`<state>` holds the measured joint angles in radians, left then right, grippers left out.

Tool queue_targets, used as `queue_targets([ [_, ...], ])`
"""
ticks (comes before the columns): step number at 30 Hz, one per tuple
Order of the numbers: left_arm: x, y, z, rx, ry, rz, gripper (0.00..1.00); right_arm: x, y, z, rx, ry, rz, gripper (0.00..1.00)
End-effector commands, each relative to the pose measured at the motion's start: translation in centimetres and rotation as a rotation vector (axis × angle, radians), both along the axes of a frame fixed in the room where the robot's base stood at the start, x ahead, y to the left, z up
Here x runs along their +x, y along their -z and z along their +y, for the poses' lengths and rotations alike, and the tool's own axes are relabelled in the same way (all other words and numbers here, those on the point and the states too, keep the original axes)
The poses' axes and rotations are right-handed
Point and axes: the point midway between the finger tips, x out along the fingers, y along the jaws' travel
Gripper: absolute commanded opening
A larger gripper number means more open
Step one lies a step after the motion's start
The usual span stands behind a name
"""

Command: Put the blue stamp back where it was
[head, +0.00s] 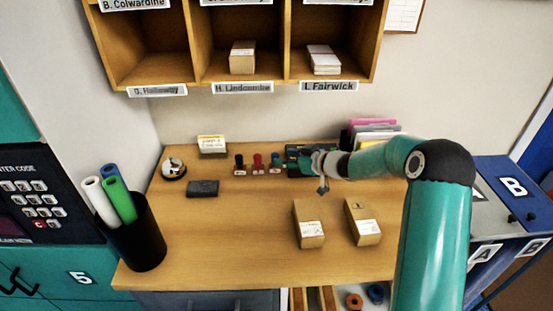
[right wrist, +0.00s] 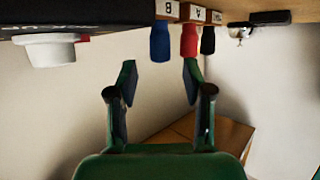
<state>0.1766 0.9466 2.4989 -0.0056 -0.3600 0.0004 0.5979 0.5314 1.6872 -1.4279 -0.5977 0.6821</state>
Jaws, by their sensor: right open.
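The blue stamp (head: 276,159) stands upright at the right end of a short row at the back of the desk. The red stamp (head: 258,160) and the black stamp (head: 239,161) stand to its left. My right gripper (head: 293,160) is just right of the blue stamp, pointing at it. In the right wrist view, upside down, the blue stamp (right wrist: 160,43) shows by a label B, beyond the open, empty fingers (right wrist: 159,78) and roughly between them. The red stamp (right wrist: 189,40) is beside it, by a label A. My left gripper is not in view.
Two small cartons (head: 309,228) (head: 363,226) lie on the desk in front of my right arm. A dark pad (head: 203,188), a bell (head: 174,168) and a card box (head: 212,146) are at the left. A pot (head: 139,243) holds rolls.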

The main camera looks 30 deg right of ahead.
Motion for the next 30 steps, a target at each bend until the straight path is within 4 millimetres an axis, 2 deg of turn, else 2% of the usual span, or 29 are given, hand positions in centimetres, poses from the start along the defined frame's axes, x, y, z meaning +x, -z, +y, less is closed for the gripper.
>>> queue_targets([
  [1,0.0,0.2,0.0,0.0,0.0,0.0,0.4,-1.1,-0.4,-0.4,-0.001,0.004,-0.001,0.5],
  [6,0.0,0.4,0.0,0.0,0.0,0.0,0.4,-4.0,-1.7,-0.9,-0.001,0.002,0.0,0.5],
  [12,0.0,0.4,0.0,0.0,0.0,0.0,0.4,-6.0,-2.6,-1.4,0.0,0.0,0.0,0.5],
  [30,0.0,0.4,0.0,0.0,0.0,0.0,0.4,-6.3,-2.7,-1.4,0.0,-0.001,0.0,0.5],
])
